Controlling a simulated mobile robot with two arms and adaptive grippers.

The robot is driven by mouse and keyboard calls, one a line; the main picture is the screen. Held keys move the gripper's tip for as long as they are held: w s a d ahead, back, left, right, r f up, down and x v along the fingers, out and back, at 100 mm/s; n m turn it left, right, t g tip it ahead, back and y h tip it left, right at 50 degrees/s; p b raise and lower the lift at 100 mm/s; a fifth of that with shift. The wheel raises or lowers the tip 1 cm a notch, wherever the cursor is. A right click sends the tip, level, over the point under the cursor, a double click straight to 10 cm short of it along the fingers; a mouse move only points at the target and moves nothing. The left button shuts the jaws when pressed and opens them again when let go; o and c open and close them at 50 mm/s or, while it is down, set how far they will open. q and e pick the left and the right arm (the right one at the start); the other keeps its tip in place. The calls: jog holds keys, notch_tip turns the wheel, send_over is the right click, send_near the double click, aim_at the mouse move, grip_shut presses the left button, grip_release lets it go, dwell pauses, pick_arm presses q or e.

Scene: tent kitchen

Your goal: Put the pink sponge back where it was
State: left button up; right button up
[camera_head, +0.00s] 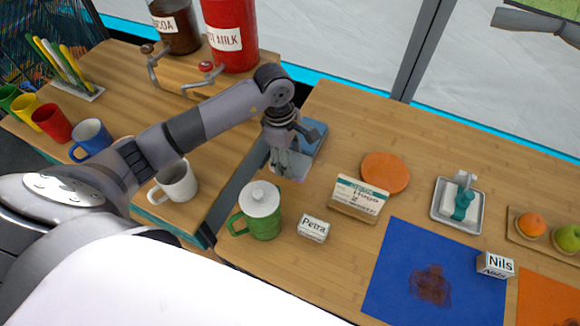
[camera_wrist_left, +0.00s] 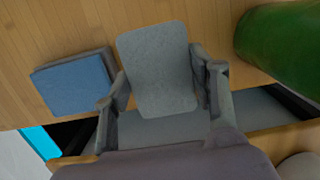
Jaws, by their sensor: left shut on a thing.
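My left gripper (camera_head: 287,158) is shut on a flat, rounded sponge (camera_wrist_left: 158,65), low over the near left edge of the right-hand table. The sponge looks greyish in the left wrist view, with a faint pink-grey tint in the head view (camera_head: 294,168). It sits between the two fingers (camera_wrist_left: 162,78); I cannot tell whether it touches the table. A blue sponge (camera_head: 313,134) lies just beyond it and shows to the left in the left wrist view (camera_wrist_left: 74,84). My right gripper is not in view.
A green lidded mug (camera_head: 262,222) stands close to the gripper. A Petra card (camera_head: 313,229), a Hugo sign (camera_head: 360,198) and an orange disc (camera_head: 386,172) are to the right. A gap separates this table from the left one, where a white mug (camera_head: 177,184) stands.

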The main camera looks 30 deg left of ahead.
pick_arm(q)
jog(key=shift+f, duration=0.6)
notch_tip(320, 180, down, 4)
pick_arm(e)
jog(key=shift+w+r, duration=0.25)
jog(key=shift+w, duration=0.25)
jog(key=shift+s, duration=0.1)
pick_arm(q)
jog(key=shift+f, duration=0.25)
jog(key=o, duration=1.1)
jog(key=shift+r, duration=0.1)
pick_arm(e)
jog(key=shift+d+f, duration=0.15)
